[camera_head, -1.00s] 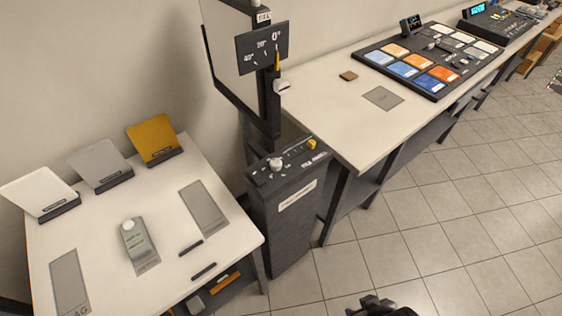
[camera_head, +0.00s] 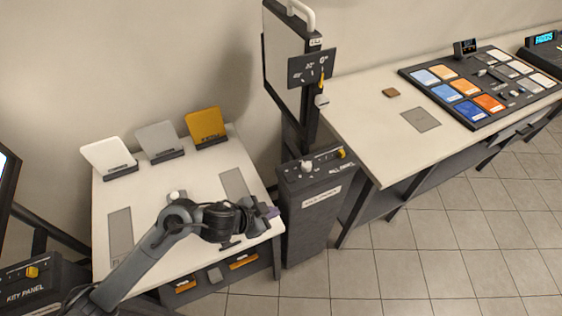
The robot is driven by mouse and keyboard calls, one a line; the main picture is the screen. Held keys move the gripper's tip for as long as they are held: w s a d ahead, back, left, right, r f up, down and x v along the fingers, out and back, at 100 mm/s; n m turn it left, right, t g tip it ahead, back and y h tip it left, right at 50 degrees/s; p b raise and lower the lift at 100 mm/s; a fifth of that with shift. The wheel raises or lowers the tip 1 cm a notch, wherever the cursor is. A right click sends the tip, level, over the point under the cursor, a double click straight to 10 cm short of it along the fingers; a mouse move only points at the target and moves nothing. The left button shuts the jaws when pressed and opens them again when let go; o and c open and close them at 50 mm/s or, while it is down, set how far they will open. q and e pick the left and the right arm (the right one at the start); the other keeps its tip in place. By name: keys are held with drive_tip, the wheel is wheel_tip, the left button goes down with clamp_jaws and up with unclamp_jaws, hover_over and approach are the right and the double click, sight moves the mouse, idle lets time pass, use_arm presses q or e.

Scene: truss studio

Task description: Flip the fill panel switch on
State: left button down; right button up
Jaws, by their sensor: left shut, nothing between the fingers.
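The fill panel (camera_head: 314,203) is a dark pedestal with a pale label on its front, standing between the two tables. Its sloped top carries a white knob (camera_head: 307,166), a yellow knob (camera_head: 341,153) and small markings or controls between them. The switch's position is too small to tell. My left gripper (camera_head: 272,212) is shut and empty. It appears in front of the right edge of the left table, just left of the fill panel and lower in the picture than its top. I cannot tell whether it touches anything. My right gripper is out of view.
The left table (camera_head: 170,185) holds tilted white, grey and yellow cards; my left arm covers its front part. A screen on a post (camera_head: 290,48) rises behind the fill panel. The right table (camera_head: 370,130) bears a swatch board (camera_head: 405,73). A key panel (camera_head: 45,283) stands lower left.

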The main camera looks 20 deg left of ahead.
use_arm(q)
drive_tip(key=w+a+r+p, duration=0.1)
drive_tip(key=w+a+r, duration=0.1)
drive_tip(key=r, duration=0.3)
drive_tip(key=w+a+r+m+p, duration=0.1)
drive_tip(key=w+a+r, duration=0.2)
drive_tip(key=r, duration=0.3)
drive_tip(key=shift+w+a+m+t+p, duration=0.3)
drive_tip(key=shift+w, duration=0.25)
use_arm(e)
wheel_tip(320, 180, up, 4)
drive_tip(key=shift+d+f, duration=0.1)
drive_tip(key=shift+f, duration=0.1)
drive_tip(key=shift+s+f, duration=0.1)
use_arm(q)
drive_tip(key=b, duration=0.4)
approach(285, 169)
drive_tip(key=w+d, duration=0.3)
drive_tip(key=f, duration=0.3)
drive_tip(key=shift+w+a+f+y, duration=0.2)
drive_tip(key=shift+w+a+y, duration=0.1)
drive_tip(key=shift+w+a, duration=0.1)
drive_tip(key=shift+w+f+b, duration=0.1)
drive_tip(key=shift+f+b, duration=0.05)
drive_tip(key=shift+b, duration=0.15)
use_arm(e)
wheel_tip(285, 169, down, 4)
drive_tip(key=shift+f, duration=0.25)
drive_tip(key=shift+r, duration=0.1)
